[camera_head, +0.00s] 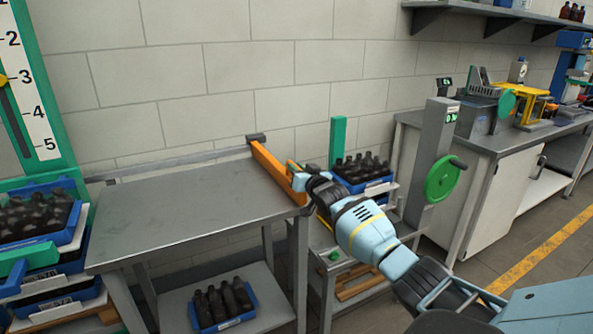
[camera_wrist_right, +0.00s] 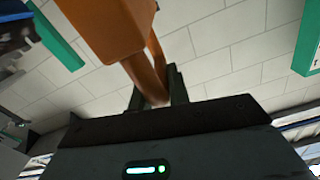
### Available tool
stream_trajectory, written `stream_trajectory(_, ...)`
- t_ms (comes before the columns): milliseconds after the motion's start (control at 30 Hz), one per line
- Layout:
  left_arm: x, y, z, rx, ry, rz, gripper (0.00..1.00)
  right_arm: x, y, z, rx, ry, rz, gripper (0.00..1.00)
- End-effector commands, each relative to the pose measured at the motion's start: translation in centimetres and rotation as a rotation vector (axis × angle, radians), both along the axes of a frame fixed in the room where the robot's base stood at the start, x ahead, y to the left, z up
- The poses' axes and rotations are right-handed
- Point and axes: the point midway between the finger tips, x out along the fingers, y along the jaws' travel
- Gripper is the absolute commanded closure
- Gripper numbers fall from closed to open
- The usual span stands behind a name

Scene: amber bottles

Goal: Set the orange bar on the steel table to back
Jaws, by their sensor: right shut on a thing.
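The steel table (camera_head: 190,205) stands left of centre in the head view, with a bare grey top. The orange bar (camera_head: 273,172) runs along its right edge, from a dark block (camera_head: 256,138) at the back right corner towards the front right corner. My right gripper (camera_head: 299,181) is at the bar's right side, shut on its orange handle. The wrist view shows the bar (camera_wrist_right: 108,28) large at the top, with the handle (camera_wrist_right: 157,72) reaching down between the fingers (camera_wrist_right: 158,97). The fingertips are partly hidden in both views. My left gripper is not in view.
A blue crate of dark bottles (camera_head: 362,172) stands right of the table, near a grey post with a green handwheel (camera_head: 444,179). Another bottle crate (camera_head: 222,305) sits on the table's lower shelf. Stacked crates (camera_head: 40,215) stand at the left. A grey rail (camera_head: 180,160) follows the table's back edge.

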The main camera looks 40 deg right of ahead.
Motion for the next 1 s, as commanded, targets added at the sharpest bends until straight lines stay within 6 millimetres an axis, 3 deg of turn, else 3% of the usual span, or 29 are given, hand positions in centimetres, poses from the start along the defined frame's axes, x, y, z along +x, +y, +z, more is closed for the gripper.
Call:
stream_trajectory(100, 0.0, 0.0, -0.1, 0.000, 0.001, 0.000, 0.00, -0.1, -0.5, 0.1, 0.000, 0.000, -0.007, 1.00)
stream_trajectory(133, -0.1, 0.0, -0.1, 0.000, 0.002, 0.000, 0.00, -0.1, -0.5, 0.1, -0.001, 0.001, -0.007, 0.81)
stream_trajectory(300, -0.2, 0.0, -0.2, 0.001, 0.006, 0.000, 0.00, -0.1, -0.4, 0.1, -0.001, 0.000, -0.006, 0.62)
stream_trajectory(667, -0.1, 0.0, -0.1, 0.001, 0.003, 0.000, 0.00, -0.3, -0.1, 0.0, -0.001, 0.002, -0.003, 0.62)
stream_trajectory(1000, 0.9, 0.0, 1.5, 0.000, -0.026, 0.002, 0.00, -3.5, 0.7, 0.3, -0.001, -0.003, -0.002, 0.62)
